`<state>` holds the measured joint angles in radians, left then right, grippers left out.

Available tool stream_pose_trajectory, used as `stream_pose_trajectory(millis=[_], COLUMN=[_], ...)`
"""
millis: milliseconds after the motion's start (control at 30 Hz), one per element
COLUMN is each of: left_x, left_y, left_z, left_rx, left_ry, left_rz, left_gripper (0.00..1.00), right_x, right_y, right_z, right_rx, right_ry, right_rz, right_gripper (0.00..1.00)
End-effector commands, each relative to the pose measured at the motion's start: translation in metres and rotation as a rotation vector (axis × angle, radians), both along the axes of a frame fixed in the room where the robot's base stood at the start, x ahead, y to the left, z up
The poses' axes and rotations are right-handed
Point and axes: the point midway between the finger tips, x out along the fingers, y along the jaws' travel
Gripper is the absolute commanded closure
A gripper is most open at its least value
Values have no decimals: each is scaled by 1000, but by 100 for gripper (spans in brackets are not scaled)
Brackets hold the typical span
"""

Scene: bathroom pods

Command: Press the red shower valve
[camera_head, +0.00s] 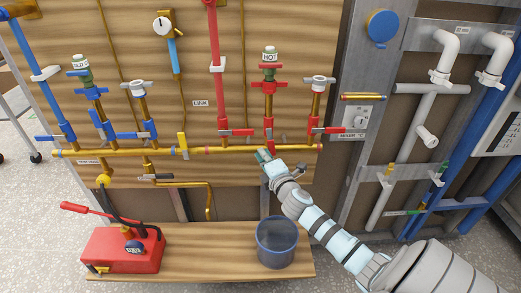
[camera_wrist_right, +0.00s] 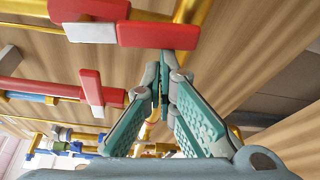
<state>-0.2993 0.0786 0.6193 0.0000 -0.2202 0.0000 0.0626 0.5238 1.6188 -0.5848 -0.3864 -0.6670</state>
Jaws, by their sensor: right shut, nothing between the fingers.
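Several red valve handles show on the board, and I cannot tell by label which is the shower valve. In the head view one red handle (camera_head: 268,147) hangs below the HOT pipe at the brass pipe, and another red lever (camera_head: 327,130) is to its right. A third red lever (camera_head: 237,132) is to the left. My right gripper (camera_head: 264,156) is shut and empty, just below the brass pipe near the red handle under HOT. In the wrist view its teal fingertips (camera_wrist_right: 161,72) sit close below a red handle (camera_wrist_right: 158,34); contact cannot be told. My left gripper is out of view.
The horizontal brass pipe (camera_head: 210,150) crosses the board at gripper height. A dark blue bucket (camera_head: 276,252) and a red pump box (camera_head: 115,258) stand on the wooden shelf below. A grey metal frame (camera_head: 346,70) with pipes is at the right.

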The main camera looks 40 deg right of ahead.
Motion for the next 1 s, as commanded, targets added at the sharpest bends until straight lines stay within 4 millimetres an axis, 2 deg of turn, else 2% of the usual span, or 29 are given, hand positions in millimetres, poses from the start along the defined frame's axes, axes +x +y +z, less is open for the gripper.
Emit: stream_pose_trajectory(millis=[33,400,1000], left_x=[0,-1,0], left_y=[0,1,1], left_z=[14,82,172], left_rx=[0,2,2], left_ry=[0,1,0], left_rz=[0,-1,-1], left_gripper=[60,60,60], right_x=[-1,-14,-35], right_y=[-2,-20,-48], right_z=[6,8,23], right_rx=[-23,-294,-749], right_ry=[21,226,569], right_rz=[-2,1,2], right_gripper=[100,100,100])
